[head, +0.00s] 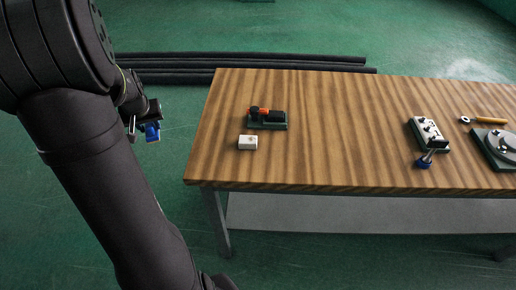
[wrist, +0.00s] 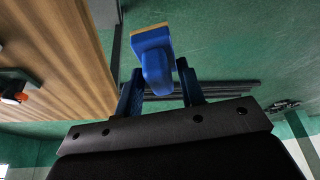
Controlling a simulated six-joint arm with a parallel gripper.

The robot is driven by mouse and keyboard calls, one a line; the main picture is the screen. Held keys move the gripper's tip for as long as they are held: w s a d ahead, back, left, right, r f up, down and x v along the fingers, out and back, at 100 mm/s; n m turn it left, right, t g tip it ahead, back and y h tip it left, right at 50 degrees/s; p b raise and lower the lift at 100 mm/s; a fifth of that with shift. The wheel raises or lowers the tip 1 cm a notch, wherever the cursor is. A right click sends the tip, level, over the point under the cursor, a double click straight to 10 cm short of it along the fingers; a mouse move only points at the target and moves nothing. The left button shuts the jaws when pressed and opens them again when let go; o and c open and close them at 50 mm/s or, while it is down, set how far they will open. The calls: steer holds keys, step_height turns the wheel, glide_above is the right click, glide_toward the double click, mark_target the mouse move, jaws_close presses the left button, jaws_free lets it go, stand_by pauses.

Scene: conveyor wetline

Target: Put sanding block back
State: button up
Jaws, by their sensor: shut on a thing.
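The sanding block (wrist: 152,50) is blue with a tan face, and sits between the two blue fingers of my gripper (wrist: 160,84) in the wrist view. My gripper is shut on it. In the head view the sanding block (head: 152,132) shows small at the end of my arm, left of the table and clear of its edge. My gripper (head: 141,130) is partly hidden there by my arm.
The wooden table (head: 330,150) holds an orange-and-black item on a green base (head: 275,121), a white block (head: 248,143), a white fixture with black knobs (head: 427,131), and a round grey plate (head: 500,143). Its middle is bare. Dark pipes (head: 260,60) lie behind.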

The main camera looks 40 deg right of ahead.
steer(key=s+d+r+m, duration=0.2)
steer(key=s+d, duration=1.4)
steer(key=d, duration=0.5)
steer(key=s+d+r+m+h, duration=0.1)
steer(key=s+d, duration=0.4)
steer(key=s, duration=0.6)
steer(key=s+d+r+m, duration=0.1)
steer(key=s+d, duration=0.4)
steer(key=s, duration=0.6)
steer(key=shift+g, duration=0.4)
steer(key=w+f, duration=0.2)
steer(key=w, duration=0.1)
steer(key=w+f, duration=0.3)
steer(key=w, duration=0.1)
steer(key=w+f, duration=0.2)
steer(key=w, duration=0.2)
steer(key=shift+w+f, duration=0.15)
steer(key=shift+f, duration=2.05)
steer(key=shift+f, duration=0.1)
steer(key=o, duration=1)
